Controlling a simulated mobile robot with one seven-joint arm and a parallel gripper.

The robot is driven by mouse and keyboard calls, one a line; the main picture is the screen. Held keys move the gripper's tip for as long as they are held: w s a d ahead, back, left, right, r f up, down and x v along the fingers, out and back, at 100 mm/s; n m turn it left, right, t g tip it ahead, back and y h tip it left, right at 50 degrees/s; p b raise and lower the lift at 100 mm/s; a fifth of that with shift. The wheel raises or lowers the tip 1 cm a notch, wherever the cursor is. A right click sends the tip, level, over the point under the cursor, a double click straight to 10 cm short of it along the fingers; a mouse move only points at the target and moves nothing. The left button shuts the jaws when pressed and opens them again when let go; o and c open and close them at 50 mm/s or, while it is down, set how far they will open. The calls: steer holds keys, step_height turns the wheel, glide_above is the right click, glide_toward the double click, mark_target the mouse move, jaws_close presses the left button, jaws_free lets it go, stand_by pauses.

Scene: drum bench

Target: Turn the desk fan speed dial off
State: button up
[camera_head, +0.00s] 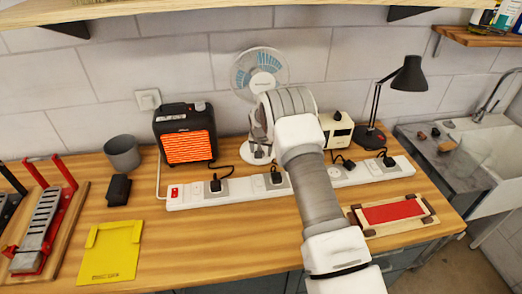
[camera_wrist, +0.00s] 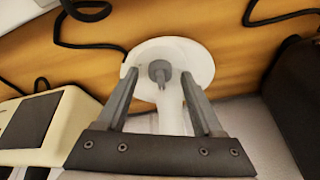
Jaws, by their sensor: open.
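The desk fan (camera_head: 262,62) stands against the back wall with a white, blue-bladed head. Its round white base (camera_head: 256,158) is partly hidden by my arm. In the wrist view the base (camera_wrist: 198,60) lies ahead of my gripper (camera_wrist: 158,77), with a grey speed dial (camera_wrist: 159,70) on it. The dial's small pointer is beside the knob, toward the picture's lower right. My gripper's two fingers are apart, one on each side of the dial in the picture. I cannot tell whether they touch it. The gripper is empty.
An orange-glowing heater (camera_head: 187,136) stands left of the fan and a cream box (camera_head: 337,130) right of it. A white power strip (camera_head: 240,187) with plugs and cables runs in front. A black lamp (camera_head: 404,76) stands further right.

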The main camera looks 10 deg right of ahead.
steer(key=shift+c, duration=0.2)
jaws_close()
steer(key=shift+d+f+n+b, duration=0.15)
steer(key=shift+n+b, duration=0.15)
steer(key=shift+b, duration=0.35)
steer(key=shift+n+y+b, duration=0.3)
steer(key=shift+n+b, duration=0.05)
steer(key=shift+n, duration=0.05)
steer(key=shift+r, duration=0.2)
steer(key=shift+o, duration=0.2)
jaws_free()
steer(key=shift+r, duration=0.1)
steer(key=b+v, duration=0.2)
steer(key=v, duration=1.5)
steer(key=shift+s+r, duration=0.1)
